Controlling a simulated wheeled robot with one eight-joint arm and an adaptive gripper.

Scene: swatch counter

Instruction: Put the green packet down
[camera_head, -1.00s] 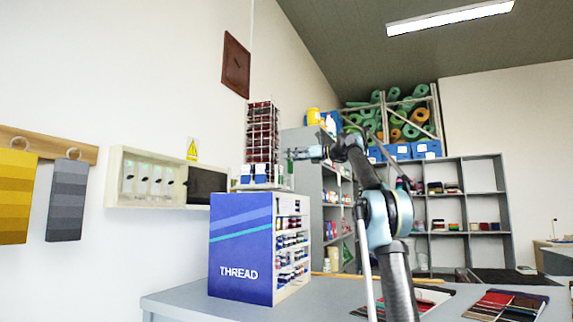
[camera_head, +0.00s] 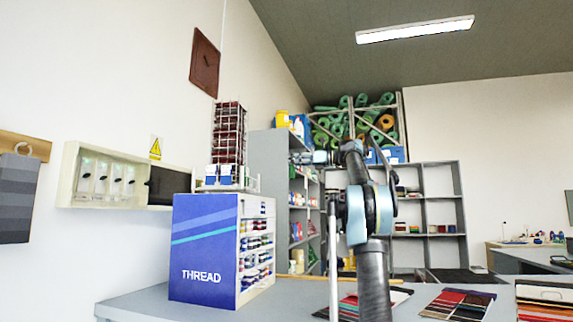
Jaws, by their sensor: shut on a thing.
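My gripper (camera_head: 297,158) is at the end of my arm, small in the head view, raised above the counter and to the right of the wire rack in the picture. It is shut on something. Its jaws are too small to see in detail, and the green packet does not show clearly at them. No green packet shows lying on the visible counter (camera_head: 140,304).
A blue thread cabinet (camera_head: 205,250) stands on the counter, with a tall wire rack (camera_head: 229,135) on top. Swatch cards (camera_head: 458,303) lie at the front right. Grey shelves (camera_head: 432,215) stand behind. The counter's left front corner is bare.

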